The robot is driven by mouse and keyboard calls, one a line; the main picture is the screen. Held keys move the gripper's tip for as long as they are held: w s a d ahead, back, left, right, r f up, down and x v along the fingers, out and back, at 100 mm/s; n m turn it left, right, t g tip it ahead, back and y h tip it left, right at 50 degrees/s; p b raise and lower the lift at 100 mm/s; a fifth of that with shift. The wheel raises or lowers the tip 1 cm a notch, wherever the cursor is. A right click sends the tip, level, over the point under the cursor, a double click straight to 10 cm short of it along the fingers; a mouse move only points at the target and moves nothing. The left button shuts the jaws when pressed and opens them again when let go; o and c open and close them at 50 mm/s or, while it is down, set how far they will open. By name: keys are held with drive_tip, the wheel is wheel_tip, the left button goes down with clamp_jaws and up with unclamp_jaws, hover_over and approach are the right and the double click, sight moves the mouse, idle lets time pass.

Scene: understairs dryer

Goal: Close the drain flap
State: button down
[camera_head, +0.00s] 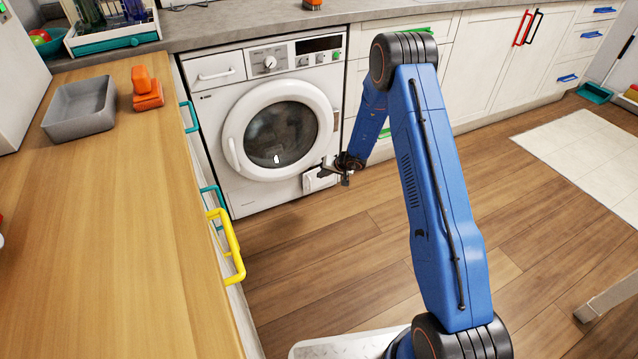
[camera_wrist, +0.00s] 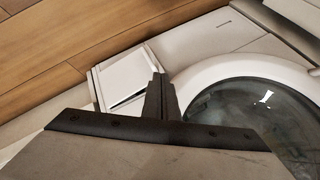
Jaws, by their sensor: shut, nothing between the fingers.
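The white dryer (camera_head: 222,158) stands under the counter with its round door (camera_head: 234,140) shut. The small white drain flap (camera_head: 316,181) is at the lower right of its front, and appears tilted out a little from the panel. In the wrist view, the flap (camera_wrist: 122,72) is a pale square with a dark slit along its near edge. My gripper (camera_head: 327,166) is at the flap's upper right in the head view. In the wrist view, my gripper's fingers (camera_wrist: 160,98) are together and empty, overlapping the flap's edge; I cannot tell whether they touch it.
A wooden worktop (camera_head: 110,220) with a grey bin (camera_head: 78,108) and an orange object (camera_head: 146,90) runs along the left. A yellow handle (camera_head: 232,245) sticks out from its cabinet. White cabinets (camera_head: 480,60) stand right of the dryer. The wooden floor (camera_head: 325,240) in front is clear.

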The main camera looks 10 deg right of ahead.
wheel_tip(320, 180, down, 6)
drive_tip(key=w+d+m+y, duration=0.1)
drive_tip(key=w+d+y, duration=0.1)
drive_tip(key=y, duration=0.1)
drive_tip(key=m+t+y, duration=0.4)
drive_tip(key=y, duration=0.3)
approach(305, 182)
drive_tip(key=x, duration=0.2)
drive_tip(key=shift+a, duration=0.35)
drive_tip(key=shift+x, duration=1.1)
drive_tip(key=shift+w+d, duration=0.1)
drive_tip(key=shift+w, duration=0.1)
